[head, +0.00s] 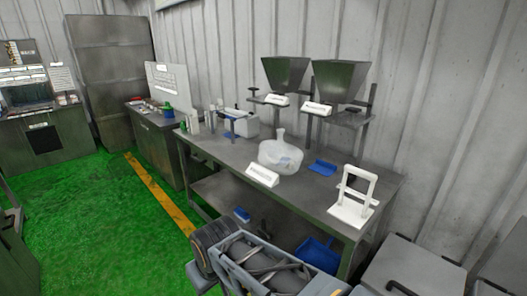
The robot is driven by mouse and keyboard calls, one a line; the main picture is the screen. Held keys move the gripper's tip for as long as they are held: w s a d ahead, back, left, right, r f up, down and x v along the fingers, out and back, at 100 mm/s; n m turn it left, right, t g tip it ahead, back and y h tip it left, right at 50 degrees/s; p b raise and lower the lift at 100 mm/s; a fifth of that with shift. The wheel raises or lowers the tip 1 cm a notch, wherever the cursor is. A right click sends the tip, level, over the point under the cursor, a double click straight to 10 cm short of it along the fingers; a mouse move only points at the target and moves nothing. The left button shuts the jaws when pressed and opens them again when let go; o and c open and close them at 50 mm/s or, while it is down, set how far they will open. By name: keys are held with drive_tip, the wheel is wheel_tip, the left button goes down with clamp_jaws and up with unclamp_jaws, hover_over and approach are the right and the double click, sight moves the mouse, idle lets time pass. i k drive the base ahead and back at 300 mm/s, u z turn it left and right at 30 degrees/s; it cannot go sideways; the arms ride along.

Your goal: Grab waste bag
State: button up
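I cannot pick out a thing that is clearly a waste bag. A translucent whitish vessel with a narrow neck (280,155), perhaps a bottle or a bag, stands on the long grey workbench (225,150). A white label stand (262,175) is in front of it; its text is too small to read. A blue bin-like object (318,254) is low down by the bench's right end, partly hidden by my own body. My arm and body parts show at the bottom middle, but I cannot make out my gripper's fingers.
Two dark hoppers (285,75) (338,80) stand on stands at the bench's back. A white frame (355,197) stands at its right end, with a blue piece (322,168) nearby. Grey boxes (415,268) fill the lower right. Green floor (100,220) is open at left.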

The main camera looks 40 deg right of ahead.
sight(279, 157)
drive_tip(key=i, duration=3.3)
drive_tip(key=z, duration=3.55)
drive_tip(key=i, duration=0.5)
drive_tip(key=z, duration=0.1)
